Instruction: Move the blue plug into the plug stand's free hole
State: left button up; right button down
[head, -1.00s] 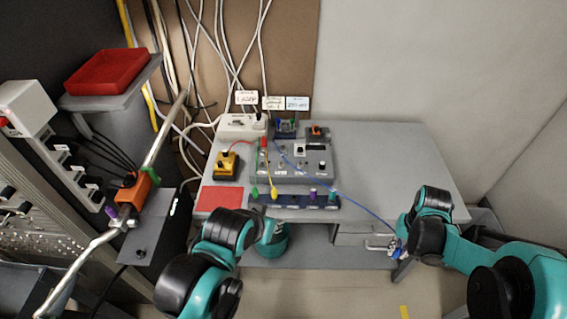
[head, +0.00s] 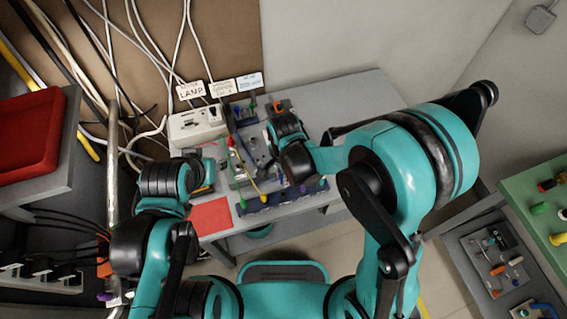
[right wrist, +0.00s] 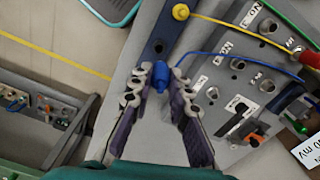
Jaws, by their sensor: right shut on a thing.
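In the right wrist view my right gripper (right wrist: 160,79) is shut on the blue plug (right wrist: 161,74), whose blue wire runs off to the right. The plug is between the two fingertips, over the dark blue plug stand (right wrist: 143,51). An empty round hole (right wrist: 158,47) shows in the stand just beyond the plug, and a yellow plug (right wrist: 180,12) stands farther along. I cannot tell whether the blue plug's tip touches the stand. In the head view the stand (head: 270,208) lies along the panel's front, and my right wrist hides the right fingers. My left arm reaches in, but its fingers are not visible.
The grey panel (right wrist: 220,75) with sockets and switches lies close beside the right fingers. A red mat (head: 210,216) lies on the table at left. The table (head: 365,95) is clear at the back right. A green-topped bench (head: 530,205) stands at far right.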

jog(key=shift+s, duration=0.15)
jog(key=shift+f+b, duration=0.25)
jog(key=shift+b, duration=0.15)
notch_tip(320, 180, down, 5)
jog(key=b, duration=0.5)
jog(key=shift+f, duration=0.15)
jog(key=shift+b, duration=0.35)
dwell(1.5)
jog(key=shift+f+b, duration=1.45)
jog(key=c, duration=1.9)
grip_release()
jog(key=o, duration=0.6)
jog(key=shift+c, duration=0.2)
